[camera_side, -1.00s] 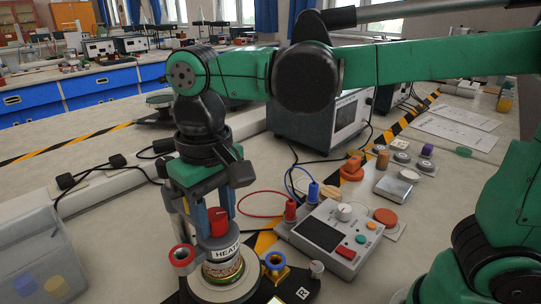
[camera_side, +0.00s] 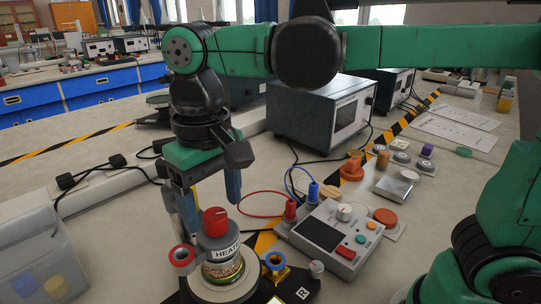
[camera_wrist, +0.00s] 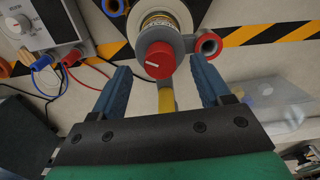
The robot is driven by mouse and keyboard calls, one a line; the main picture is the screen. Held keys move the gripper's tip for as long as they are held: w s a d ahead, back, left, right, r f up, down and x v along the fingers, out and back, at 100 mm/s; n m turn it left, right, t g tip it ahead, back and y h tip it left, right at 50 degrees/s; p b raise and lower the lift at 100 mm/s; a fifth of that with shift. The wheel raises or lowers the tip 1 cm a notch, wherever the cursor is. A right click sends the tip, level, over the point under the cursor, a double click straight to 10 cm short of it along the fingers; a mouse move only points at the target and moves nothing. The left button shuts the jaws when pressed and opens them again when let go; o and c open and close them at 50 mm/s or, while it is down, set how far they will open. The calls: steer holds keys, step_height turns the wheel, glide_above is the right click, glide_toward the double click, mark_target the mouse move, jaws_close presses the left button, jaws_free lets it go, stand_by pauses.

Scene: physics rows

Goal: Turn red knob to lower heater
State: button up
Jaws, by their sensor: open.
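The red knob (camera_side: 215,221) sits on top of the grey heater unit labelled "HEAT" (camera_side: 222,251) in the side view. In the wrist view the knob (camera_wrist: 160,60) shows a white pointer line on its face, lying roughly left to right. My gripper (camera_side: 207,205) is open, its blue fingers wide apart, above and behind the knob. In the wrist view the fingers (camera_wrist: 161,80) stand to either side, with the knob between and just beyond their tips. No finger visibly touches the knob.
A grey control box (camera_side: 320,234) with leads stands to the right. A clear bin (camera_side: 38,262) stands at the left. Bare table lies between bin and heater.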

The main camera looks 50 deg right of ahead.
mark_target(216, 214)
steer(key=shift+r, duration=1.9)
steer(key=s+d+f+t, duration=0.1)
steer(key=d+f+t, duration=0.6)
steer(key=d, duration=0.8)
step_height(216, 214, down, 2)
steer(key=shift+s+f+m, duration=0.15)
steer(key=shift+m, duration=0.15)
